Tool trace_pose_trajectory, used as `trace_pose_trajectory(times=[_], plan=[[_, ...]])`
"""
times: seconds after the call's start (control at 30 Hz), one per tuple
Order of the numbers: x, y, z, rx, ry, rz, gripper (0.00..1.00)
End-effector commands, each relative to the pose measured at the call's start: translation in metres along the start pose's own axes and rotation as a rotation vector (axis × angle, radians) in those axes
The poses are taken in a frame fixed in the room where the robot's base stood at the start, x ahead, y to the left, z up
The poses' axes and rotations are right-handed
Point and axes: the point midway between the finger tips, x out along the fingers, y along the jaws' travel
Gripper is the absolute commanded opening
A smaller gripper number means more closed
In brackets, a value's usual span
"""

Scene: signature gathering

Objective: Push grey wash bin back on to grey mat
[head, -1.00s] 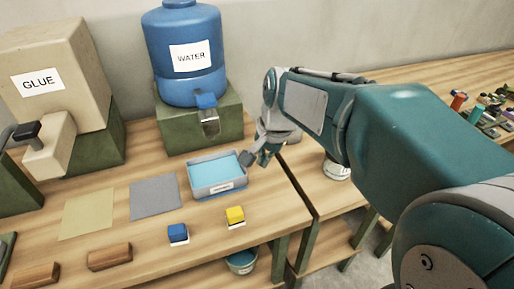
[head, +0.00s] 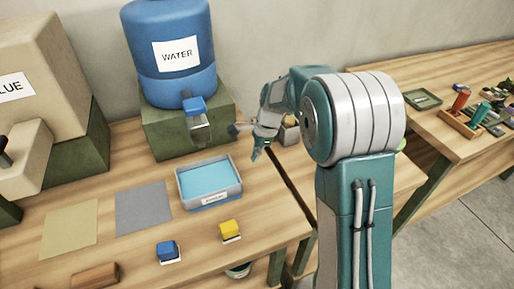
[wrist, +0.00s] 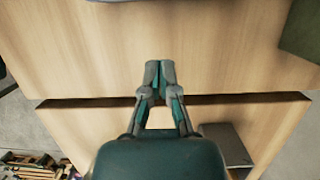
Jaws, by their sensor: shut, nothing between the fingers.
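A grey edge at the top of that view may be the bin.
A blue water tank (head: 172,60) stands on a green block behind the bin, its tap overhanging. A yellow mat (head: 70,230) lies left. Blue (head: 167,251) and yellow (head: 230,230) blocks sit in front. A dark gap (wrist: 85,103) separates the tables.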

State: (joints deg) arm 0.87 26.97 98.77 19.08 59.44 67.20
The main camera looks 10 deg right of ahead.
Motion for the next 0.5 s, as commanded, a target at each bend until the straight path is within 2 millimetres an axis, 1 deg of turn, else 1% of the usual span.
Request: trace_pose_trajectory(times=[0.03, 0.27, 0.3, 0.33, 0.5], plan=[[0.011, 0.000, -0.001, 0.000, -0.001, 0.003, 0.00], [0.053, 0.001, -0.001, -0.001, -0.001, 0.003, 0.00], [0.052, 0.000, 0.010, -0.006, 0.000, 0.000, 0.00], [0.053, 0.000, 0.015, -0.005, 0.001, 0.000, 0.00], [0.058, 0.000, 0.033, -0.004, 0.002, -0.001, 0.00]])
